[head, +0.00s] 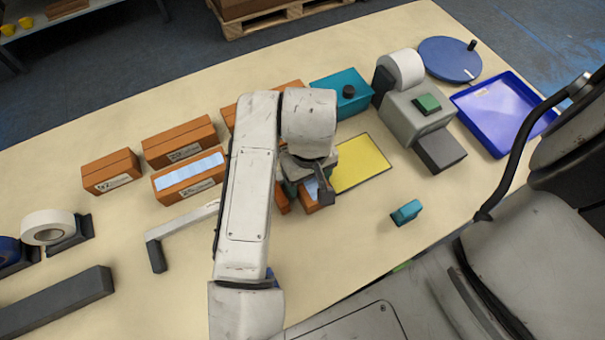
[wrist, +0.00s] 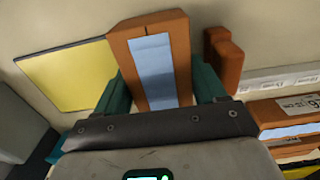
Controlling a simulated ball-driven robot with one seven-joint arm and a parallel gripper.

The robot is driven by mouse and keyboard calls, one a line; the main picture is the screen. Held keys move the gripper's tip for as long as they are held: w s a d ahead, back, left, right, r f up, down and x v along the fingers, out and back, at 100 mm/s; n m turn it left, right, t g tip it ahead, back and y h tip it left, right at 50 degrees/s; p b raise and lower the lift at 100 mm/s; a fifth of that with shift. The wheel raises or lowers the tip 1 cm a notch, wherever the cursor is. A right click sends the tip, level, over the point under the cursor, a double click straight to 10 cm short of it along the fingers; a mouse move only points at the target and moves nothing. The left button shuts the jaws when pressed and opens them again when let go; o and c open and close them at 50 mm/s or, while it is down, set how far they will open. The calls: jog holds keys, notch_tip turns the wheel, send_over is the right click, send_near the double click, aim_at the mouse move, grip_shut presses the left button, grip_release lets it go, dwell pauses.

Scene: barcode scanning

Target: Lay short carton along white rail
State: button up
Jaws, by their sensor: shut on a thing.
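My gripper (head: 310,183) is shut on an orange carton (head: 311,202) with a pale blue strip along its top. In the wrist view the carton (wrist: 150,60) sits between the two teal fingers (wrist: 160,90), pointing away from the palm. Whether it touches the table is unclear. The white rail (head: 190,219) lies left of my gripper, with a dark bracket at its near left end; my arm hides its other end. In the wrist view the rail (wrist: 280,80) appears as a white strip with labels, right of the held carton and apart from it.
An orange rounded piece (wrist: 222,60) stands by the rail's end. A yellow mat (head: 362,163) lies right of my gripper. Several orange cartons (head: 178,140) stand behind the rail. A teal box (head: 340,93), grey machine (head: 415,110), blue tray (head: 505,110) and small teal item (head: 406,212) stand rightward.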

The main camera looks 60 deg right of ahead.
jog(key=shift+d+f, duration=0.1)
jog(key=shift+f, duration=0.15)
jog(key=shift+f, duration=0.15)
jog(key=o, duration=1)
